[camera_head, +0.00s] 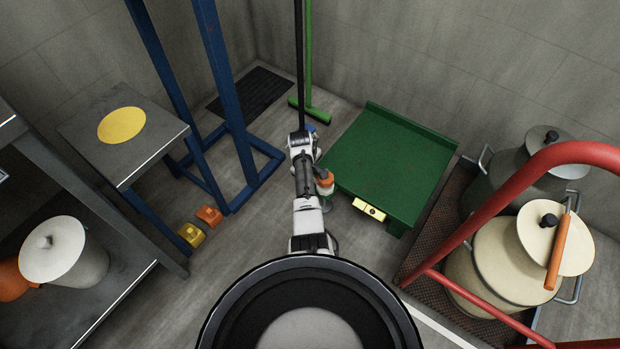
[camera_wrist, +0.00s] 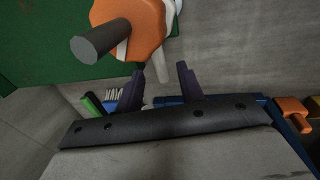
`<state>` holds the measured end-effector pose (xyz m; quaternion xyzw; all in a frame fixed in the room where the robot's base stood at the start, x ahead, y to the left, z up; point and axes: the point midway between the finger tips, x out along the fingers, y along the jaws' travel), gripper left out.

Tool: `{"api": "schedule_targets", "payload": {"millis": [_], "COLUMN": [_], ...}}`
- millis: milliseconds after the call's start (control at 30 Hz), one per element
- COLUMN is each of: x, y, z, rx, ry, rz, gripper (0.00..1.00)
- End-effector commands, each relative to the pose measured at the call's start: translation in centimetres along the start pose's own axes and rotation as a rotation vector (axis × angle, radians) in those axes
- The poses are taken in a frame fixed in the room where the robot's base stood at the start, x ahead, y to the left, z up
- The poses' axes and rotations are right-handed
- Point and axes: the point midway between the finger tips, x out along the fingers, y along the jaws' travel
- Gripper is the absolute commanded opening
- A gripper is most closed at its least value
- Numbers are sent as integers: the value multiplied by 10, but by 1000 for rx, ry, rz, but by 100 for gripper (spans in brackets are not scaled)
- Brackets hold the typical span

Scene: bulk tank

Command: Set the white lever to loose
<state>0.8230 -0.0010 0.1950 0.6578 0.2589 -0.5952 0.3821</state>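The white lever (camera_wrist: 163,74) shows in the wrist view as a pale tapered bar reaching down from behind an orange body (camera_wrist: 128,25) with a dark grey round stub. Its lower end appears between my two dark fingertips. My gripper (camera_wrist: 162,76) is open, with a gap on either side of the lever; I cannot tell how deep the lever sits between the fingers. In the head view the orange and white fitting (camera_head: 324,182) is at the left edge of the green table, beside my arm. There my fingers and the lever cannot be made out.
The green table (camera_head: 390,165) has a yellow plate (camera_head: 369,209) on its front. A blue frame (camera_head: 236,150) stands left of my arm, with orange (camera_head: 209,215) and yellow (camera_head: 192,235) blocks on the floor. A green broom (camera_head: 310,108) stands behind; a red rail (camera_head: 490,210) curves at right.

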Motion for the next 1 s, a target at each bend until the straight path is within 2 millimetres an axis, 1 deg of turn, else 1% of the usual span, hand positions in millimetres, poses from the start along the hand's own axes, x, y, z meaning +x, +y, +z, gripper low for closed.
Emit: {"api": "schedule_targets", "payload": {"millis": [33,200,533,567,833,1000], "x": [11,23,25,25,25,25], "y": [-1,0,0,0,0,0], "z": [0,0,0,0,0,0], "rx": [0,0,0,0,0,0], "ry": [0,1,1,1,0,0], "rz": [-1,1,0,0,0,0], "gripper": [38,38,38,35,0,0]}}
